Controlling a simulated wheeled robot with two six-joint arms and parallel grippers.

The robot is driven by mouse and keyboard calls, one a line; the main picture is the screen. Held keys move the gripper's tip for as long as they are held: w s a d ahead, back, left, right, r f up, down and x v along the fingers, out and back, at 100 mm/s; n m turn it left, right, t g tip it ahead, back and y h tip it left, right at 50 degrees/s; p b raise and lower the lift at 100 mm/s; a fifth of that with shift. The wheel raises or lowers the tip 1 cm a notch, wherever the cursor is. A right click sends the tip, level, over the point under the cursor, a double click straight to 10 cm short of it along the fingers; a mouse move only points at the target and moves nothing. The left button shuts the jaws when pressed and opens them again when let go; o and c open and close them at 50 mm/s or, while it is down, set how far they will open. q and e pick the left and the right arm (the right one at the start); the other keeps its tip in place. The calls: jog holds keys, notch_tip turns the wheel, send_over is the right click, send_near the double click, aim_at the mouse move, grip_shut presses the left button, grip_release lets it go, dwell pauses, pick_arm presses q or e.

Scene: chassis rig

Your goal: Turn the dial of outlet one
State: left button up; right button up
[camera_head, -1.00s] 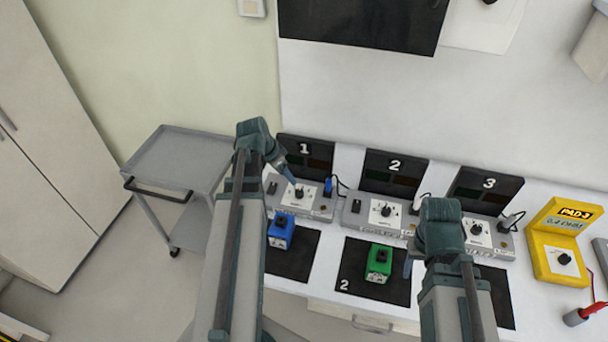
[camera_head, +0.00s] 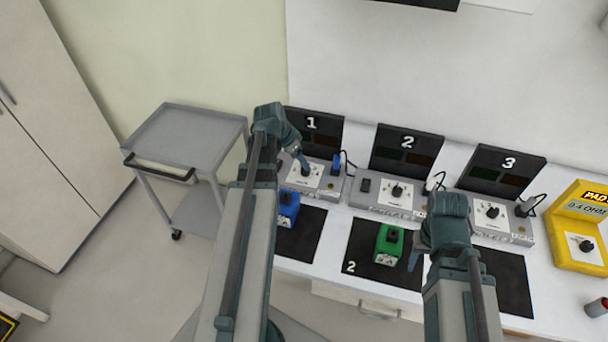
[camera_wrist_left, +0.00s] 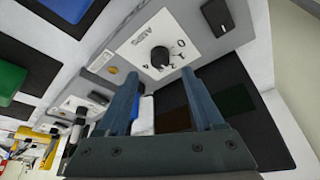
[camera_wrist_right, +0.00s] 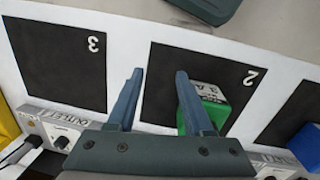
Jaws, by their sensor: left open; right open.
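Outlet one is a grey box below the black panel marked 1 (camera_head: 311,124). Its black dial (camera_wrist_left: 160,57) sits on a white scale plate, and it also shows in the head view (camera_head: 305,171). My left gripper (camera_head: 304,165) is over outlet one. In the left wrist view its two fingers (camera_wrist_left: 165,88) are open, pointing at the dial, with the dial beyond the gap between them; I cannot tell whether they touch it. My right gripper (camera_wrist_right: 157,80) is open and empty above the mats near the green block (camera_head: 389,244).
Outlets two (camera_head: 392,196) and three (camera_head: 498,219) stand to the right in the same row. A blue block (camera_head: 288,208) is in front of outlet one. A yellow meter (camera_head: 578,245) is at the right end. A grey cart (camera_head: 185,135) stands left of the bench.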

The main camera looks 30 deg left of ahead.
pick_arm(q)
jog(key=b+x, duration=0.4)
jog(key=x, duration=0.1)
jog(key=shift+w+f, duration=0.15)
jog(key=shift+f, duration=0.2)
pick_arm(e)
notch_tip(320, 180, down, 5)
jog(key=shift+f, duration=0.2)
jog(key=shift+r, duration=0.1)
pick_arm(q)
grip_shut()
